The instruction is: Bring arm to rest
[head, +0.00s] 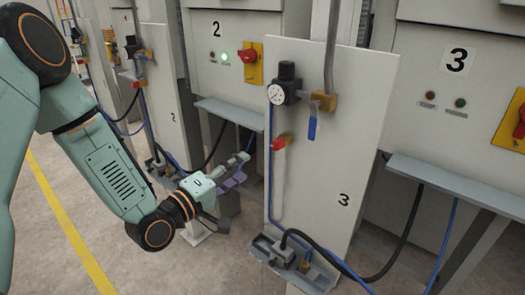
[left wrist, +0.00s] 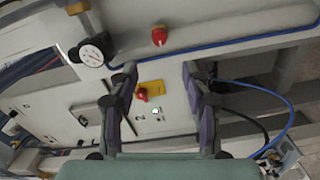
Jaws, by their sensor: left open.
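My left arm comes in from the left in the head view. Its gripper (head: 238,172) is near the left edge of the panel marked 3 (head: 330,150), in front of the gap beside cabinet 2 (head: 230,60). In the left wrist view the two fingers of the left gripper (left wrist: 160,105) stand apart with nothing between them. Cabinet 2's red switch on its yellow plate (left wrist: 149,90) shows behind that opening. My right gripper is in neither view.
Panel 3 carries a gauge (head: 276,94), a blue-handled valve (head: 312,125) and a red-tipped part (head: 279,143). Hoses and a metal bracket (head: 290,265) sit at its foot. A grey shelf (head: 455,180) juts from cabinet 3 (head: 450,90). Open floor with a yellow line (head: 70,225) lies at the lower left.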

